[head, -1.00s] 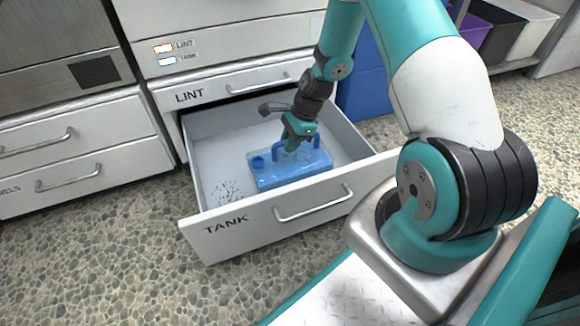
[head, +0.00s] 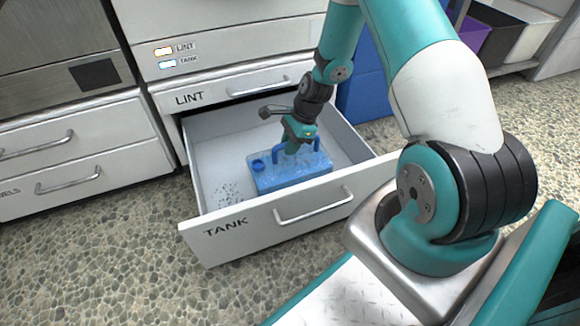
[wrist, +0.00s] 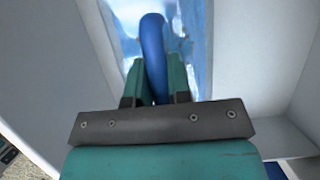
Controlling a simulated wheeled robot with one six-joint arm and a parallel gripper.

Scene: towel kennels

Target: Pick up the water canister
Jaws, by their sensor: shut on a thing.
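The water canister (head: 290,176) is a blue, partly see-through box with a dark blue handle and a round cap, in the open TANK drawer (head: 228,241). My gripper (head: 291,149) reaches down over it from behind and is shut on its handle. In the wrist view the dark blue handle (wrist: 153,50) runs between the two teal fingers of my gripper (wrist: 157,85), with the canister's pale blue top (wrist: 190,35) beyond. I cannot tell whether the canister's bottom touches the drawer floor.
The drawer walls stand around the canister, with bare floor to its left bearing small dark specks (head: 222,190). The LINT drawer (head: 225,92) above is slightly open. A blue bin (head: 362,90) stands right of the cabinet. The pebbled floor in front is clear.

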